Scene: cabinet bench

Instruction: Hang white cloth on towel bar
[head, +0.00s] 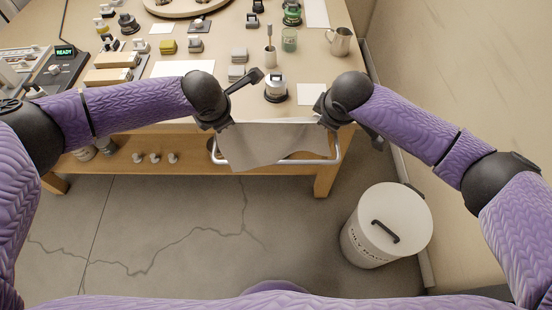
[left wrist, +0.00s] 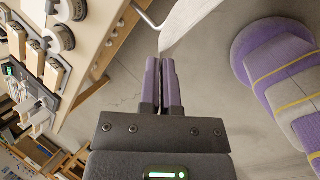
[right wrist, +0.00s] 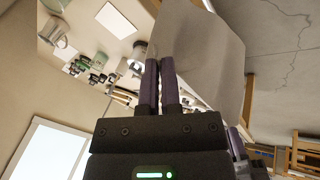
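The white cloth (head: 275,142), greyish in this light, is stretched between my two grippers at the bench's front edge. Its lower left corner droops below the white towel bar (head: 326,161), a loop sticking out from the bench front. My left gripper (head: 227,124) holds the cloth's upper left corner; in the left wrist view its fingers (left wrist: 162,62) are close together at the cloth's edge. My right gripper (head: 324,122) holds the upper right corner; its fingers (right wrist: 159,62) are closed beside the cloth (right wrist: 205,55) in the right wrist view. The cloth hides part of the bar.
The bench top (head: 215,65) carries a metal pitcher (head: 340,41), a dark-based canister (head: 276,90), a green jar (head: 289,40) and several small blocks. A white lidded bin (head: 386,225) stands on the floor at right, near the wall. The floor before the bench is clear.

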